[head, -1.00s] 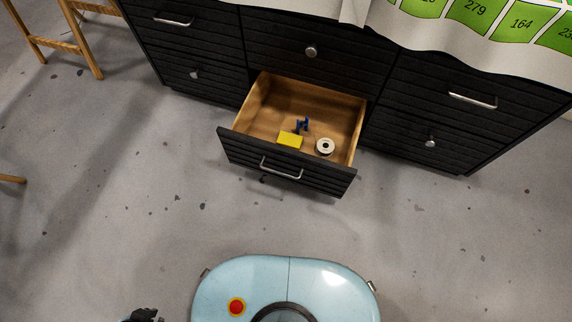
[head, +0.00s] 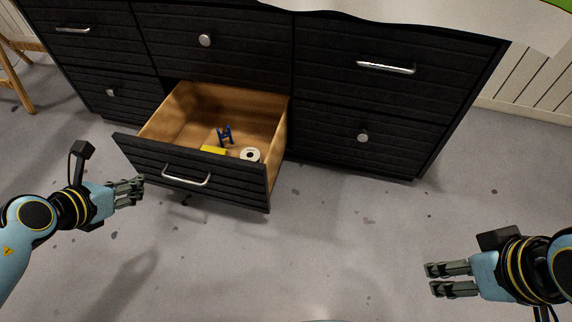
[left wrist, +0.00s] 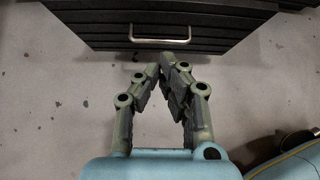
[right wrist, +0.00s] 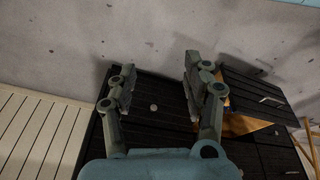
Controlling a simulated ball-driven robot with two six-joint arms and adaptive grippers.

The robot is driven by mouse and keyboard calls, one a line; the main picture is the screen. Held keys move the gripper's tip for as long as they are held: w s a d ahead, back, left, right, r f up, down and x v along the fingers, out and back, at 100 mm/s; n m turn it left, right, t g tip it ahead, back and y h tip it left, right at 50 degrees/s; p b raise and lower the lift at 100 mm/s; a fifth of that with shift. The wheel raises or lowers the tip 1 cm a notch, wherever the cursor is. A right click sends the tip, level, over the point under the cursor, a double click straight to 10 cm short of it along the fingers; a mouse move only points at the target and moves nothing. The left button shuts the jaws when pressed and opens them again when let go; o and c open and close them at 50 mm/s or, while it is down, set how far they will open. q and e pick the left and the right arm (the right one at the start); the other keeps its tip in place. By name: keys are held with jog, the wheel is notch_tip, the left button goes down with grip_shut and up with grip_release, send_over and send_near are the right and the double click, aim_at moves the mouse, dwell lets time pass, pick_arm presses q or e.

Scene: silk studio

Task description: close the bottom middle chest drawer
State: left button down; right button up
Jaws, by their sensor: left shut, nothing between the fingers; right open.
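The bottom middle drawer (head: 190,172) of the black chest is pulled out, showing its wooden inside. It has a silver bar handle (head: 187,177). Inside lie a yellow block (head: 213,150), a blue item (head: 225,135) and a white ring-shaped roll (head: 250,155). My left gripper (head: 140,187) is shut and empty, near the left part of the drawer front. The left wrist view shows its closed fingertips (left wrist: 168,62) just below the handle (left wrist: 160,40); contact cannot be told. My right gripper (head: 428,279) is open and empty, far right of the drawer. The right wrist view shows the open drawer (right wrist: 255,95) at its right.
The black chest (head: 330,90) has closed drawers around the open one. A wooden stool or chair leg (head: 18,85) stands at the left. The speckled grey floor (head: 300,240) in front of the chest is clear. A white panelled wall (head: 535,90) is at the right.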

pick_arm(q)
jog(key=f, duration=0.2)
jog(key=b, duration=0.9)
send_near(181, 160)
jog(key=x, duration=0.4)
jog(key=shift+w+d+f, duration=0.1)
jog(key=shift+d+f, duration=0.05)
jog(key=shift+f, duration=0.3)
jog(key=shift+w+d+r, duration=0.1)
jog(key=shift+w, duration=0.2)
pick_arm(e)
notch_tip(181, 160, down, 7)
jog(key=w+a+t, duration=0.1)
jog(key=w+t, duration=0.1)
jog(key=t, duration=0.5)
jog(key=shift+a+f+y, duration=0.15)
jog(key=shift+a+y, duration=0.1)
jog(key=shift+y, duration=0.15)
jog(key=shift+w, duration=0.15)
